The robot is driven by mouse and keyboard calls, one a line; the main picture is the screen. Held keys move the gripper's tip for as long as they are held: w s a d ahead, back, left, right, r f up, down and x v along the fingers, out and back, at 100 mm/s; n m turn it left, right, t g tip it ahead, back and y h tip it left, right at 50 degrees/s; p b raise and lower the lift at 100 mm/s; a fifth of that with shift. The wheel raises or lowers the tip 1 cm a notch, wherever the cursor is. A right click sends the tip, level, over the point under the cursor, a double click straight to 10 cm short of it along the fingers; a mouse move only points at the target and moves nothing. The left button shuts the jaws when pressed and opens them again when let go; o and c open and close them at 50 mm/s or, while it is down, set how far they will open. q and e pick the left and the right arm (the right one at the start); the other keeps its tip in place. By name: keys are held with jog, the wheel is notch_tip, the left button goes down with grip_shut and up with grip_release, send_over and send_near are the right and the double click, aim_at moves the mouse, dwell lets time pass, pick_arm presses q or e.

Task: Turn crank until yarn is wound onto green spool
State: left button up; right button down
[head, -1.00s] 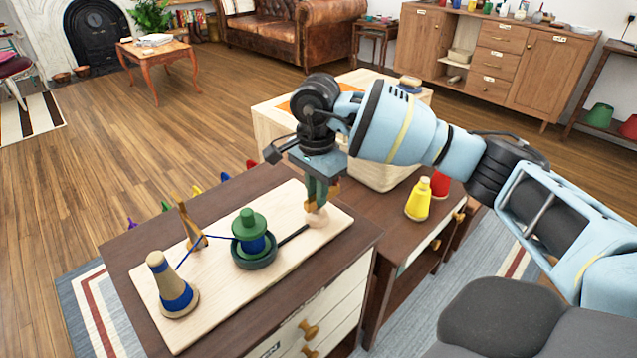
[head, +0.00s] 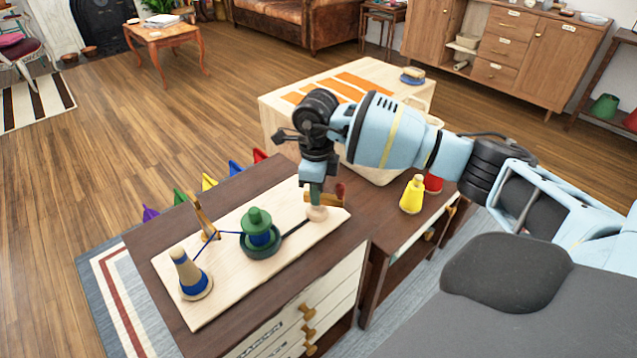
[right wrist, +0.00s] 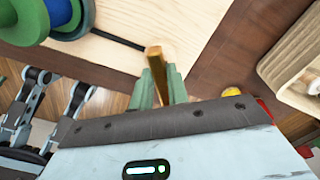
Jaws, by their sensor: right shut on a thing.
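The green spool (head: 258,222) stands upright in a dark green round base (head: 262,248) on a pale wooden board, with blue yarn around its middle. A wooden cone (head: 183,268) at the left carries blue yarn (head: 196,284). A blue strand runs from it past a wooden guide (head: 206,217) to the spool. The crank's round pale foot (head: 317,213) is at the board's right end, joined to the spool base by a dark strip. My right gripper (head: 316,196) is shut on the crank's handle, a golden-brown bar (right wrist: 155,62) between its green fingers. My left gripper is not seen.
A yellow cone (head: 412,194) and a partly hidden red one (head: 433,183) stand right of the board. Behind is a wooden box-like table (head: 285,118) with orange stripes. Colored flags (head: 208,182) line the cabinet's far edge.

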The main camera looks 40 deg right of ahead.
jog(key=m+p, duration=0.1)
jog(key=m, duration=0.1)
jog(key=m+p, duration=0.2)
jog(key=shift+r+m, duration=0.3)
jog(key=shift+r, duration=0.05)
jog(key=m+p, duration=0.2)
jog(key=m, duration=0.1)
jog(key=shift+w, duration=0.1)
jog(key=shift+f+m+p, duration=0.15)
jog(key=shift+m+p, duration=0.4)
jog(key=shift+m, duration=0.55)
jog(key=c, duration=1.4)
grip_release()
jog(key=shift+f, duration=0.15)
jog(key=shift+o, duration=0.2)
